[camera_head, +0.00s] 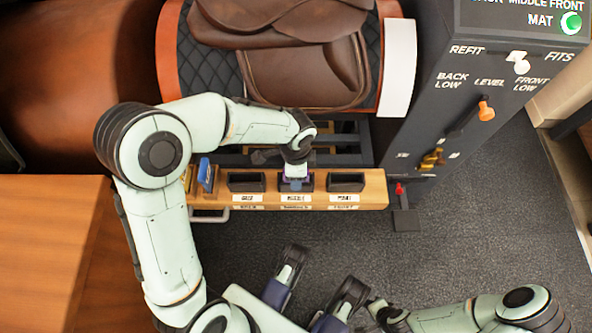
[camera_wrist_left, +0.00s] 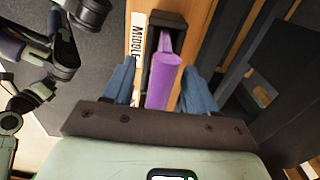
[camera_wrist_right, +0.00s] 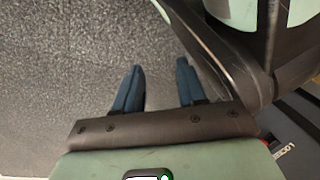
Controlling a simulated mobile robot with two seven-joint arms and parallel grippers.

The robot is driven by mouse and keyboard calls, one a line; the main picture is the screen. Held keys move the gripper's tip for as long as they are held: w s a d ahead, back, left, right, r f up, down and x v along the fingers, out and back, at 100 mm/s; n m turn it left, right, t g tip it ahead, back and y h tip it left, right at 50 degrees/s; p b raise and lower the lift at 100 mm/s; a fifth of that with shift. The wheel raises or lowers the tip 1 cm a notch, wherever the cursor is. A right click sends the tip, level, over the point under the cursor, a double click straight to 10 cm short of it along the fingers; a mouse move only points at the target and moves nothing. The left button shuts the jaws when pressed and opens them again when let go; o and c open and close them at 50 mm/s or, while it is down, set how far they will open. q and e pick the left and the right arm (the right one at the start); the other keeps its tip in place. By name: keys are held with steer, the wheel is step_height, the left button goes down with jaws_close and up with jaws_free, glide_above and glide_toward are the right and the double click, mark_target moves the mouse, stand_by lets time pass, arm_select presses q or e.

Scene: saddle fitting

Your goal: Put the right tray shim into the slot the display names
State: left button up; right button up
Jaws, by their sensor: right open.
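The wooden tray (camera_head: 374,189) holds three dark slots in a row. A purple shim (camera_wrist_left: 163,80) stands in the middle slot (camera_wrist_left: 172,19), whose label reads MIDDLE in the left wrist view. My left gripper (camera_wrist_left: 160,72) is over that slot, its blue fingers open on either side of the shim with a gap visible. In the head view the left hand covers most of the shim. The left slot (camera_head: 246,182) and the right slot (camera_head: 346,182) look empty. My right gripper (camera_wrist_right: 160,75) is open and empty above the dark floor.
A blue piece (camera_head: 206,173) and a yellow piece (camera_head: 188,178) stand at the tray's left end. A brown saddle (camera_head: 300,70) lies behind. The dark control post (camera_head: 440,110) at right has an orange lever (camera_head: 486,111) and a partly cropped display (camera_head: 520,14) with a green light.

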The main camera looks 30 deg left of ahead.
arm_select(q)
step_height(320, 180, up, 9)
steer(key=p, duration=0.3)
step_height(320, 180, up, 4)
steer(key=shift+r+p, duration=0.2)
steer(key=shift+p, duration=0.6)
arm_select(e)
steer(key=w+a+r+t, duration=0.2)
steer(key=w+r, duration=0.2)
steer(key=r, duration=0.3)
steer(key=shift+w+n, duration=0.3)
steer(key=shift+w, duration=0.1)
